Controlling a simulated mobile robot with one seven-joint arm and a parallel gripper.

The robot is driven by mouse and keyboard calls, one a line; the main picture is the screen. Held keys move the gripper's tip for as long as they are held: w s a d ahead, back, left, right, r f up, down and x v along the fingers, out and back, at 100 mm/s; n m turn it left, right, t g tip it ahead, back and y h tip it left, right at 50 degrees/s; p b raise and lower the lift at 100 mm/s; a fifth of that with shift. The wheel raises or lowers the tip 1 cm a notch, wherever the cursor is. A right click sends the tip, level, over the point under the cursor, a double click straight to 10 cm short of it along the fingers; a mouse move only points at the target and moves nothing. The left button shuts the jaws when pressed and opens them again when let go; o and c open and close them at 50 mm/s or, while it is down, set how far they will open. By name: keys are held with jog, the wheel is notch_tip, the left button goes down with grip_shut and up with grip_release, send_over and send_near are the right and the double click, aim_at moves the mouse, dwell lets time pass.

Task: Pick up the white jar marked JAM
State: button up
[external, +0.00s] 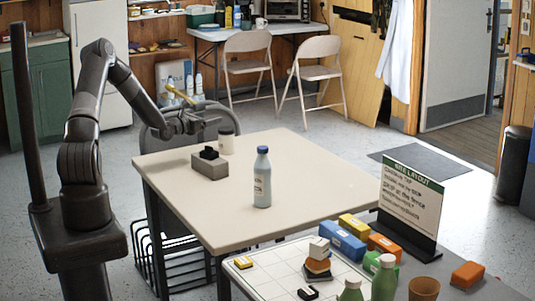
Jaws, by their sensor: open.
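My gripper (212,124) is in the air just above and left of the jar in the external view. It is open and holds nothing. It looks apart from the jar, but the exact gap cannot be told.
A grey block (209,170) with a black piece on top stands in front of the jar. A pale blue bottle (262,182) stands near the table's middle. A sign (411,200), colored blocks and green bottles crowd the near right. The table's right part is clear.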

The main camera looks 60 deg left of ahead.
send_near(230, 127)
jog(key=x, duration=0.9)
jog(key=shift+w+d+f, duration=0.1)
jog(key=shift+w+f, duration=0.15)
jog(key=shift+w, duration=0.1)
jog(key=shift+c, duration=0.2)
jog(key=c, duration=1.6)
jog(key=shift+o, duration=0.2)
jog(key=shift+r, duration=0.15)
